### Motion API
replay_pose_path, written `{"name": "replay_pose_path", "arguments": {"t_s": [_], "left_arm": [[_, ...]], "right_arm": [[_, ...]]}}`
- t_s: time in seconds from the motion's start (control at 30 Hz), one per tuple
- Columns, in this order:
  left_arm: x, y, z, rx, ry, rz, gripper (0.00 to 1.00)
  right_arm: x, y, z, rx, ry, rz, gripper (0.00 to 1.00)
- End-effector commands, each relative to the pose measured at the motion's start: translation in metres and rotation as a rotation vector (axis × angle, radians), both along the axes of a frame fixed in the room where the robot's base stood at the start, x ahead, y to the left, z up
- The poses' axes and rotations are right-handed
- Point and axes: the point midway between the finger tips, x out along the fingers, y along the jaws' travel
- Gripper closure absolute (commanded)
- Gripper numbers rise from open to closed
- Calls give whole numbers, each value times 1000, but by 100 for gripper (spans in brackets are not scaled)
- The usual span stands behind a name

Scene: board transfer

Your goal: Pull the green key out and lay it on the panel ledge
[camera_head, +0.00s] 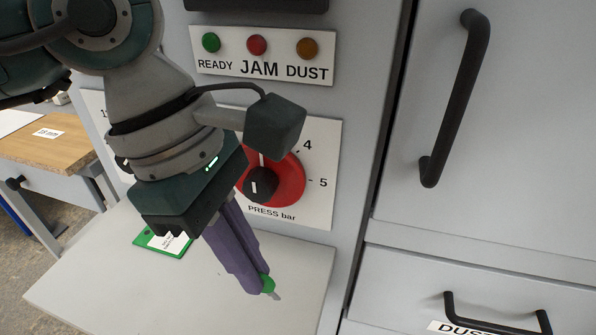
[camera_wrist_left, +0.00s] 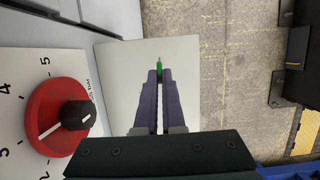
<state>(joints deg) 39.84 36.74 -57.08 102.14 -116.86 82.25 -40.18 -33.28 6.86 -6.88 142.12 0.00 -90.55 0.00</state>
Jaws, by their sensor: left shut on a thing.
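The green key (camera_head: 267,283) is between the fingertips of my left gripper (camera_head: 262,290), with a grey tip sticking out below. In the left wrist view the green key (camera_wrist_left: 159,66) shows at the ends of the purple fingers of my left gripper (camera_wrist_left: 159,75), which are shut on it. The light grey panel ledge (camera_head: 90,275) lies below; it also shows in the left wrist view (camera_wrist_left: 185,60). I cannot tell whether the key touches the ledge. My right gripper is in neither view.
A green tag with a white label (camera_head: 163,242) lies on the ledge behind my left gripper. The red press dial (camera_head: 290,178) with a black knob is close to the gripper. Green, red and amber lamps (camera_head: 257,45) sit above. A cabinet with black handles (camera_head: 455,100) stands at right.

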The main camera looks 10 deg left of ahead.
Motion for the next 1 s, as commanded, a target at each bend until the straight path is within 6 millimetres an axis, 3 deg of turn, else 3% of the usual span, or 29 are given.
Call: {"name": "replay_pose_path", "arguments": {"t_s": [0.6,1.0], "left_arm": [[0,0,-64,0,2,2,100],[0,0,-69,0,2,2,100]], "right_arm": [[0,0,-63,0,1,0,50],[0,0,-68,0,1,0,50]]}}
